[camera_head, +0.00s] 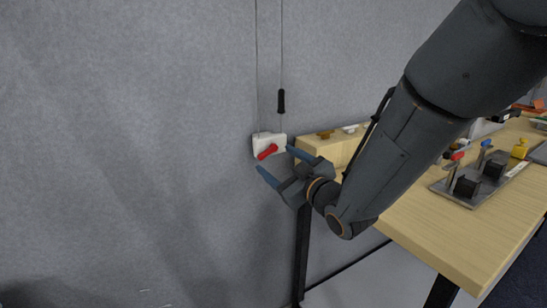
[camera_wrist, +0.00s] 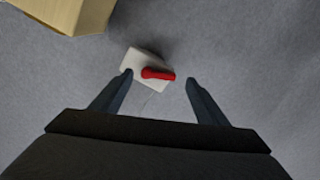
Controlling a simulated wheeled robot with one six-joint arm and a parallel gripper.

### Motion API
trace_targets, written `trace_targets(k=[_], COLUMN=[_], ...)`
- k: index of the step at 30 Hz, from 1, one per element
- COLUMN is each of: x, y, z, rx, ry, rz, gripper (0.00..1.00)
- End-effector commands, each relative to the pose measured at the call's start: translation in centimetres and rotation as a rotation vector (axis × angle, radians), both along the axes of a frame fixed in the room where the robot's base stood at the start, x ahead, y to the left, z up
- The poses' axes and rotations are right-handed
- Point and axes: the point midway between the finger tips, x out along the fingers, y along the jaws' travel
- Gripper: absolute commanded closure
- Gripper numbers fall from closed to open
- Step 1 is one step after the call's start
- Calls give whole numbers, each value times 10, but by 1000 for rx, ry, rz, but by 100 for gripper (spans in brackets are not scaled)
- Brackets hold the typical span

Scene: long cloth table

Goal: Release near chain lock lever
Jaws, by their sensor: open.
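The chain lock is a small white box (camera_head: 264,140) on the grey wall, with a red lever (camera_head: 268,152) on its front. The lever is tilted, its right end higher in the head view. My gripper (camera_head: 273,159) is open just in front of the box, at its lower right. In the wrist view the white box (camera_wrist: 139,66) and red lever (camera_wrist: 158,74) lie ahead, between the directions of the two open fingers (camera_wrist: 158,78). The left fingertip overlaps the box's edge in that view. Nothing is held. I cannot tell whether a finger touches the box.
Two thin cords run up the wall from the box, and a black handle (camera_head: 281,102) hangs on the right one. A wooden table (camera_head: 432,222) stands close on the right, carrying clamps on a metal plate (camera_head: 480,189). The wall to the left is clear.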

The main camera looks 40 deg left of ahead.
Motion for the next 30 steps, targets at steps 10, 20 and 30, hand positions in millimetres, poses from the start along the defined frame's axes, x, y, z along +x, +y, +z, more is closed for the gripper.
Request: trace_targets(k=[10, 20, 30], x=[11, 12, 11], y=[30, 30, 30], z=[-1, 0, 1], rx=[-2, -2, 11], ry=[1, 1, 34], rz=[0, -1, -1], gripper=[32, 46, 73])
